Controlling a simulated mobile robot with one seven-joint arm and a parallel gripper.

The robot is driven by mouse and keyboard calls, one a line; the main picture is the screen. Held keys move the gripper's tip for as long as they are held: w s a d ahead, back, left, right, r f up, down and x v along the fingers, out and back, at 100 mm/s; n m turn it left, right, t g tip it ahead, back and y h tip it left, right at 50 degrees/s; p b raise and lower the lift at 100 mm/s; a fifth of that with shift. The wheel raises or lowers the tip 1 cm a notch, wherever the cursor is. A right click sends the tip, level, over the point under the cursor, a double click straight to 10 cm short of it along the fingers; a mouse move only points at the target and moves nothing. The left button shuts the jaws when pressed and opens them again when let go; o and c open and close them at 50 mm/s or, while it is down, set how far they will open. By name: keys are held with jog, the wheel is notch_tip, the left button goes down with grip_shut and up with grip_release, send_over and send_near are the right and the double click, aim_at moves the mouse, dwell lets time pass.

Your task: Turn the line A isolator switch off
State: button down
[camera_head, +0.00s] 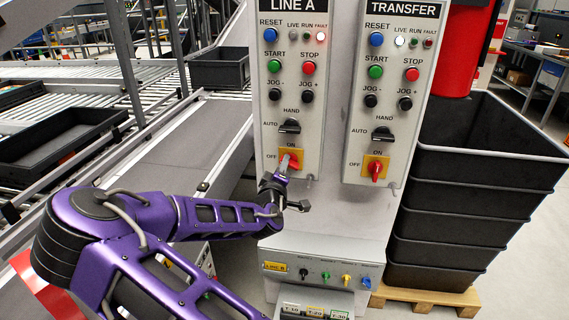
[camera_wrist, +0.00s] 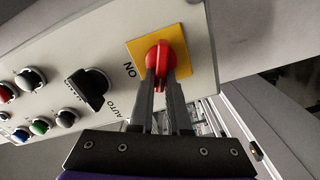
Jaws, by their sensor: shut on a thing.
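The line A isolator switch is a red handle (camera_head: 293,160) on a yellow plate low on the LINE A panel. In the wrist view the red handle (camera_wrist: 161,57) sits at the middle of the yellow plate (camera_wrist: 184,44), with ON printed beside it. My gripper (camera_head: 285,170) reaches it from the lower left. In the wrist view its two fingers (camera_wrist: 160,82) are shut on the handle, one on each side. The fingers hide part of the handle and the OFF label, so I cannot tell its exact setting.
The TRANSFER panel (camera_head: 407,100) with a similar red isolator (camera_head: 375,169) stands close on the right. A black AUTO/HAND selector (camera_head: 290,127) is just above the line A switch. A lower LINE B box (camera_head: 320,262) juts out below. Black stacked crates (camera_head: 480,205) stand at right.

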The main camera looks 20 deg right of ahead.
jog(key=n, duration=0.4)
jog(key=shift+w+f+n, duration=0.1)
jog(key=shift+f+n, duration=0.15)
jog(key=shift+n, duration=0.15)
dwell(0.4)
jog(key=c, duration=0.9)
grip_release()
jog(key=shift+a+f, duration=0.1)
jog(key=shift+p+v, duration=2.55)
jog(key=shift+v, duration=6.15)
